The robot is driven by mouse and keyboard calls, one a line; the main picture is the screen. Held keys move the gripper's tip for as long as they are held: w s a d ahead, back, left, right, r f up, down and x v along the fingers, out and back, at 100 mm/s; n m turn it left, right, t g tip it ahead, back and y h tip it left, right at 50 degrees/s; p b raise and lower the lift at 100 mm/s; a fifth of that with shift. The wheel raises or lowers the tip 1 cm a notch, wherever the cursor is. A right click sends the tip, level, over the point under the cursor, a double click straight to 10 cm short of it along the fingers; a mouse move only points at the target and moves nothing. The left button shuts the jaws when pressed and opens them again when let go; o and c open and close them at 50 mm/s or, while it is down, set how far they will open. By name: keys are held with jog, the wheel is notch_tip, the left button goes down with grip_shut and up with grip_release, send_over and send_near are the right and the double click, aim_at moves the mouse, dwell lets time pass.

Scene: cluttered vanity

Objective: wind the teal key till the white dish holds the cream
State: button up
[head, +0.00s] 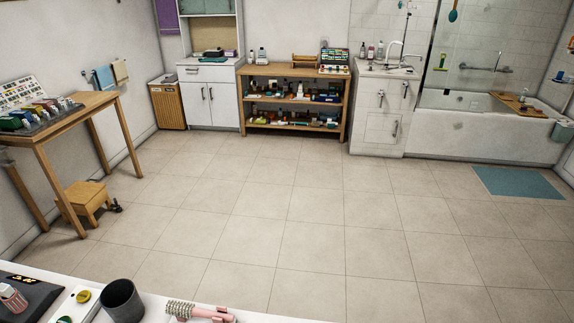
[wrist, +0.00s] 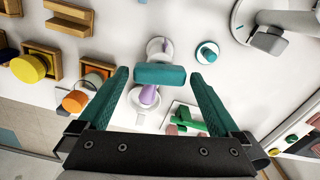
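The teal key (wrist: 160,74) is a rounded teal bar lying crosswise in the middle of the wrist view. My gripper (wrist: 159,77) has teal fingers spread wide, one on each side of the key, with a small gap at each end. A purple piece (wrist: 148,95) shows just below the key, over a pale round base. I cannot tell whether this base is the white dish. A whitish round part (wrist: 159,47) shows just above the key. I see no cream that I can make out. My gripper is not in the head view.
A teal knob (wrist: 207,53) on a white disc is right of the key. Green blocks (wrist: 188,121) lie below right. Yellow (wrist: 29,68) and orange (wrist: 75,101) round pieces stand left. In the head view, a dark cup (head: 121,300) and pink brush (head: 200,313) are on the near counter.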

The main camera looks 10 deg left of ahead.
notch_tip(320, 180, up, 16)
dwell(0.5)
jog(key=shift+d+f, duration=0.1)
jog(key=s+d+f+m, duration=0.1)
jog(key=d+m, duration=0.1)
jog(key=d, duration=0.4)
jog(key=s+d+f+m+y, duration=0.1)
jog(key=d+f+m, duration=0.1)
jog(key=d, duration=0.4)
jog(key=s+d+f+m, duration=0.1)
jog(key=d+m, duration=0.3)
jog(key=d, duration=0.2)
jog(key=shift+s+f+y, duration=0.3)
jog(key=shift+s+y, duration=0.05)
jog(key=shift+y, duration=0.05)
